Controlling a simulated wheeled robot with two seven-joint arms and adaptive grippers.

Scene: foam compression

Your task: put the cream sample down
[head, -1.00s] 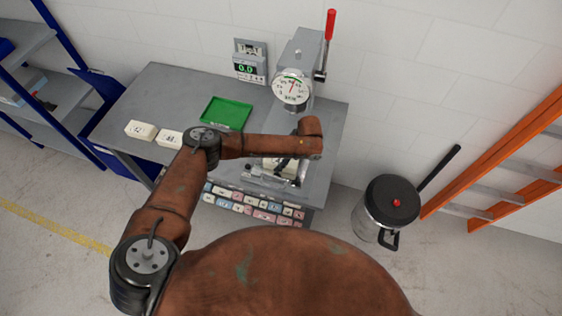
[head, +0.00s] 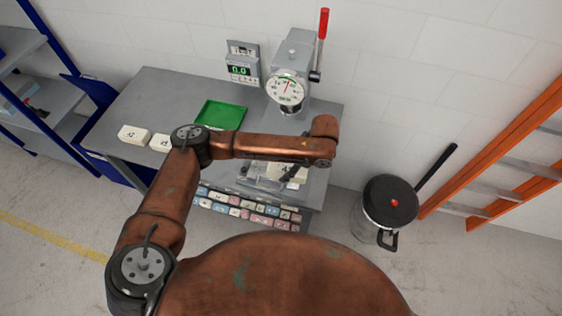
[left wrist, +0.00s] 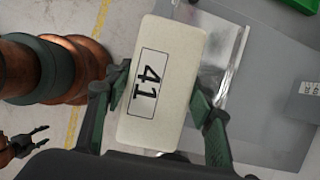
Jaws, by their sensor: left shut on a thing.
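The cream sample (left wrist: 160,85) is a pale block with a label reading 41, seen from above in the left wrist view. My left gripper (head: 287,174) is shut on it, one finger along each long side. In the head view they are over the table's front part, in front of the press, and my wrist hides much of the block. I cannot tell whether the block touches the surface below. My right gripper (left wrist: 30,143) shows small at the lower left of the left wrist view, fingers apart and empty.
The grey table (head: 150,95) bears a green tray (head: 221,115), two cream blocks (head: 134,134) at the left, and a press (head: 290,75) with a dial and red lever. A display (head: 243,70) reads 0.0. Several coloured samples (head: 245,208) line the front. A bin (head: 390,205) stands right.

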